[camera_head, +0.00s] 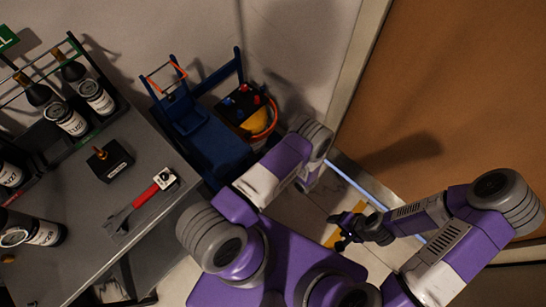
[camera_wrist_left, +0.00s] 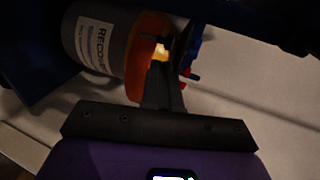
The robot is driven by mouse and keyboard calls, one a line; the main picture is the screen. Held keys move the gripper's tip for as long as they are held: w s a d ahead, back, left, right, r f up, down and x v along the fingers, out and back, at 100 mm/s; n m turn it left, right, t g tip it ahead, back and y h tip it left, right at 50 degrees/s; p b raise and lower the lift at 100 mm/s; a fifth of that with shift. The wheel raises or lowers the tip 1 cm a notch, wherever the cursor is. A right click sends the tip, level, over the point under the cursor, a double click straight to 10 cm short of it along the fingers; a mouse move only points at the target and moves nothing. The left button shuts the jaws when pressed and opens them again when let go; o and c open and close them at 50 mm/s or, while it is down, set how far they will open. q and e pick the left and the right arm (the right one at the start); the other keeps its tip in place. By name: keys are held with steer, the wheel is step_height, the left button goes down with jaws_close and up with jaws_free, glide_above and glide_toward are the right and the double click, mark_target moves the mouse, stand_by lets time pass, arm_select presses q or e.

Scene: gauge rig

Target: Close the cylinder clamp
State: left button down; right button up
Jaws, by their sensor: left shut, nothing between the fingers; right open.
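In the left wrist view a grey cylinder (camera_wrist_left: 108,45) with a white label lies close ahead of my left gripper (camera_wrist_left: 163,82). An orange part (camera_wrist_left: 140,72) shows at its right end. My left gripper is shut and empty; its dark fingers are close beside the orange part, and I cannot tell whether they touch it. In the head view an orange ring (camera_head: 273,117) shows beside a black box (camera_head: 240,104) with red and blue knobs. I cannot make out the clamp's state. My left gripper is hidden behind my arm there. My right gripper (camera_head: 343,232) is open and empty, away from the rig.
A blue frame (camera_head: 213,142) stands between the grey table (camera_head: 85,200) and the ring. The table holds several dark bottles, a black block (camera_head: 110,160) and a red-handled tool (camera_head: 145,196). A brown door (camera_head: 450,100) is at the right.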

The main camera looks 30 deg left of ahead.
mark_target(249, 138)
arm_select(q)
steer(key=shift+r+b+x, duration=0.2)
steer(key=shift+b+x, duration=0.1)
steer(key=shift+x, duration=1.05)
steer(key=shift+r+b+x, duration=0.2)
steer(key=shift+b+x, duration=0.1)
steer(key=shift+x, duration=1)
steer(key=shift+r+b+x, duration=0.2)
steer(key=shift+b+x, duration=0.1)
steer(key=shift+x, duration=1.05)
arm_select(e)
steer(key=shift+f, duration=1.15)
arm_select(q)
steer(key=shift+a, duration=0.2)
